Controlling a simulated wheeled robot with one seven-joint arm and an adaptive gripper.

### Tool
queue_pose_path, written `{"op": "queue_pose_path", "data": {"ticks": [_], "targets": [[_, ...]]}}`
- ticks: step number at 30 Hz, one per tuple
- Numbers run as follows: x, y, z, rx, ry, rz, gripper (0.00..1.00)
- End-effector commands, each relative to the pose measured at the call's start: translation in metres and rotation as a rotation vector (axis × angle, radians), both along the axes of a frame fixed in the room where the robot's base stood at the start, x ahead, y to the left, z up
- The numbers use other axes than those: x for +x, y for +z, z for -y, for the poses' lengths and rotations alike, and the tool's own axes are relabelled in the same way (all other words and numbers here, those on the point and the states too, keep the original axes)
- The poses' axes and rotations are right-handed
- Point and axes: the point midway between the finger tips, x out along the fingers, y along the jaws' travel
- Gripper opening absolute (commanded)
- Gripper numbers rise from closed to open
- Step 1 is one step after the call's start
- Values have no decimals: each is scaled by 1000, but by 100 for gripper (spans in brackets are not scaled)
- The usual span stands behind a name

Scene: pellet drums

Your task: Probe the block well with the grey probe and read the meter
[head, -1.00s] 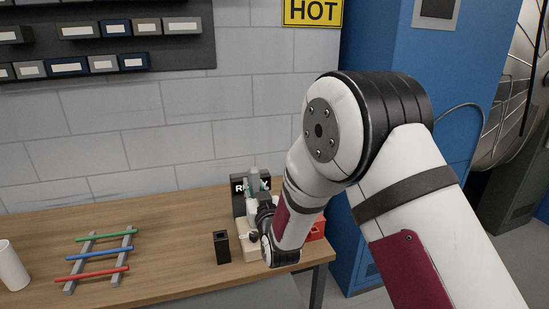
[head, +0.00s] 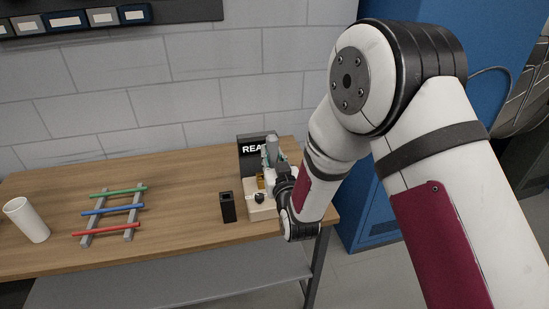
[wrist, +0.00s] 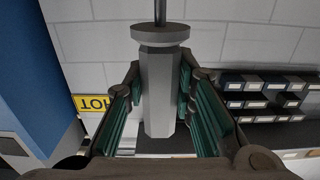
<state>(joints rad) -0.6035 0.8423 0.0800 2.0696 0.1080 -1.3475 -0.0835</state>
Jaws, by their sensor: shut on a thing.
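My gripper (wrist: 158,100) is shut on the grey probe (wrist: 158,85), a grey faceted handle with a round collar and a thin metal rod, in the wrist view. In the head view my gripper (head: 273,162) is at the right of the bench, in front of a dark display (head: 252,149) lettered "REA", the rest covered. A cream box (head: 262,212) with a black knob stands below my gripper. I cannot tell which is the block well. The probe's tip is not visible.
A grey rack (head: 133,222) with green, blue and red rods lies on the bench at left. A white cylinder (head: 27,220) stands farther left. The bench (head: 180,180) between rack and black block is clear. A blue cabinet (head: 375,225) stands at right.

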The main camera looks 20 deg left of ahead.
Motion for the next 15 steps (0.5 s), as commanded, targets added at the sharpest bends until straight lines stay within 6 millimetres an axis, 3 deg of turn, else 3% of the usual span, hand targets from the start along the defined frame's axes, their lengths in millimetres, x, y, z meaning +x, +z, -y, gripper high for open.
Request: {"op": "queue_pose_path", "data": {"ticks": [15], "targets": [[51, -5, -29, 1, 0, 2, 0]]}}
